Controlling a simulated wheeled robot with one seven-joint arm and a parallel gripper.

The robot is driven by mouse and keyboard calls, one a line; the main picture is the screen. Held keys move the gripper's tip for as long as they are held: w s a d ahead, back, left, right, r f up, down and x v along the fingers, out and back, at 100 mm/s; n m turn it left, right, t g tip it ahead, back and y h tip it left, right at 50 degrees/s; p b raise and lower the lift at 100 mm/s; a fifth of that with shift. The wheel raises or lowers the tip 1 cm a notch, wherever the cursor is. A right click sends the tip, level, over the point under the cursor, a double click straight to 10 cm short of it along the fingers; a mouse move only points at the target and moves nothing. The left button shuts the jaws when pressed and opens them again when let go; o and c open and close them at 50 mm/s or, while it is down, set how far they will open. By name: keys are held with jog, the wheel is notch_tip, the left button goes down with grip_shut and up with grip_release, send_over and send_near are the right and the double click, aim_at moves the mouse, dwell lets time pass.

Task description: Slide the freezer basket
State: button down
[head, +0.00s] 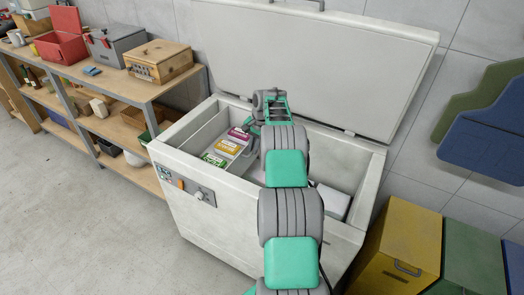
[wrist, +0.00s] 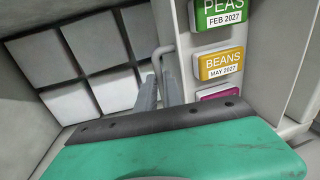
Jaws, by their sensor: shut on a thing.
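The chest freezer (head: 235,215) stands with its lid (head: 310,65) raised. In the head view my arm hides the fingers and part of the basket.
White square blocks (wrist: 88,60) lie beside the basket in the wrist view. A white box (head: 333,202) sits at the freezer's right end. A shelf unit (head: 110,85) with boxes stands left, and a yellow bin (head: 395,245) stands right.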

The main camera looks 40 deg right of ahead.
jog(key=w+a, duration=0.2)
jog(key=w, duration=0.3)
jog(key=shift+w+a+f+p, duration=0.2)
jog(key=shift+a+p, duration=0.1)
jog(key=shift+p, duration=0.05)
jog(key=c, duration=1.8)
grip_release()
jog(key=shift+w, duration=0.15)
jog(key=shift+o, duration=0.2)
notch_tip(320, 180, up, 8)
jog(key=d, duration=0.1)
jog(key=shift+s+f, duration=0.25)
